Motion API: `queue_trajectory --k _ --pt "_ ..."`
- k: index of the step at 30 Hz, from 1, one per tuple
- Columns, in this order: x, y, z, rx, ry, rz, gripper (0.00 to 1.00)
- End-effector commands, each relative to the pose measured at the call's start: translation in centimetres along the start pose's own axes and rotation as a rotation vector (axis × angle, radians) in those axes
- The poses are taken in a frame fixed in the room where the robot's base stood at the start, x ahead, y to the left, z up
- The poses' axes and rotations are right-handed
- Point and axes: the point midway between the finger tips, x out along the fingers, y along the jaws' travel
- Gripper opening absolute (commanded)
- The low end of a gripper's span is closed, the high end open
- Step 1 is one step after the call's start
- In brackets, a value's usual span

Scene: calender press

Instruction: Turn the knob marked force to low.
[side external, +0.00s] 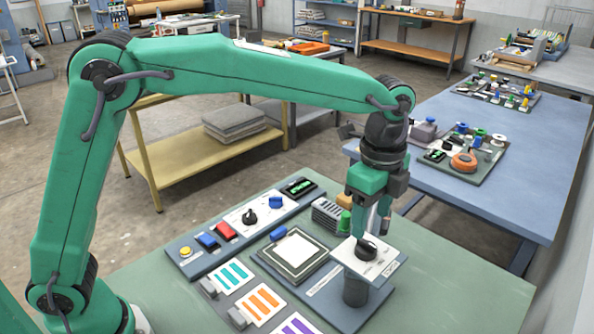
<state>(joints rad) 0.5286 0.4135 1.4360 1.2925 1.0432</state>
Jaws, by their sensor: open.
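My gripper (372,222) points down over a white-topped raised box (343,253) at the right of the green bench. The box carries a black round knob (366,249) and small print that I cannot read. The fingers are open, just above or around this knob; I cannot tell whether they touch it. Another black knob (250,217) with a white dial plate sits on the long grey control strip, with a blue knob (276,202) beside it. I cannot read which knob is marked force, nor their settings.
The strip also holds a yellow button (186,251), a blue switch (207,242), a red switch (226,231) and a green-lit display (299,187). A square plate (293,252) and colour-striped cards (232,275) lie in front. A blue table (530,150) with other devices stands behind, right.

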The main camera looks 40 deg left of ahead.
Motion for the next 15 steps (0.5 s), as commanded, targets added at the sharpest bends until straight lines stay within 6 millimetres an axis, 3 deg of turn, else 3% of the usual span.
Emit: queue_trajectory --k 15 --pt "5.6 0.0 0.0 -0.001 0.0 0.001 0.59"
